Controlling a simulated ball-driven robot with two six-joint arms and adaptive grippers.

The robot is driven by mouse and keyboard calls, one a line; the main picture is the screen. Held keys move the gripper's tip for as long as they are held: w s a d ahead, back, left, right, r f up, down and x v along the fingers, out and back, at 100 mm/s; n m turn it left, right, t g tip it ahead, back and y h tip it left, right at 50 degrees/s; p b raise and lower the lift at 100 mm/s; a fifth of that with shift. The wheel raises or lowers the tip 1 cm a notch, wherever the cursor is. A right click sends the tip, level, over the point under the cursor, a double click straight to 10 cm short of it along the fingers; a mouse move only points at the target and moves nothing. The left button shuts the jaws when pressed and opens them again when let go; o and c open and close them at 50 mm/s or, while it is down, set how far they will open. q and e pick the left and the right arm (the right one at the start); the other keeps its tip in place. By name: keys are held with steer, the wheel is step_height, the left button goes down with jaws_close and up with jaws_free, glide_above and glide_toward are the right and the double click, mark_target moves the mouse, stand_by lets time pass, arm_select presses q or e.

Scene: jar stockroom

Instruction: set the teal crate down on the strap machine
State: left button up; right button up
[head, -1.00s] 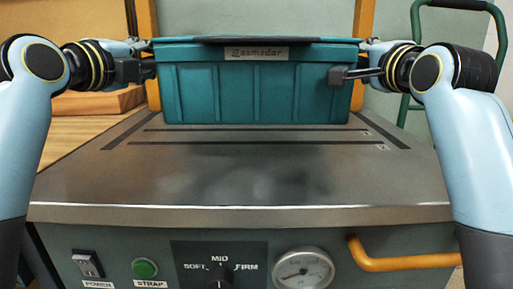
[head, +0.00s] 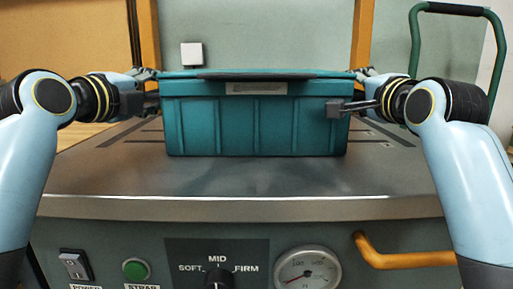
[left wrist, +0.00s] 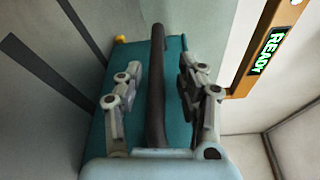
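The teal crate (head: 255,125) is level over the grey top plate of the strap machine (head: 255,182), in the middle. Its base looks at or very close to the plate; I cannot tell whether it touches. My left gripper (head: 150,102) is at the crate's left end. In the left wrist view, the left fingers (left wrist: 156,85) are on either side of the crate's dark bar (left wrist: 156,110), and the teal wall (left wrist: 97,140) shows beside it. My right gripper (head: 343,107) is at the right end, a dark fingertip in front of the crate. Both appear shut on the crate, though contact is partly hidden.
The machine's front panel has a green button (head: 136,270), a dial (head: 219,278), a gauge (head: 307,270) and an orange handle (head: 405,255). An orange frame (head: 364,35) rises behind, with a lit READY sign (left wrist: 268,50). The plate in front of the crate is clear.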

arm_select(q)
steer(key=shift+s+a, duration=0.15)
steer(key=shift+s, duration=0.2)
steer(key=v, duration=1)
arm_select(e)
steer(key=shift+s, duration=0.1)
steer(key=s, duration=1.1)
steer(key=shift+s+d, duration=0.35)
steer(key=shift+d, duration=0.05)
arm_select(q)
steer(key=shift+s+a, duration=0.15)
steer(key=shift+s, duration=0.4)
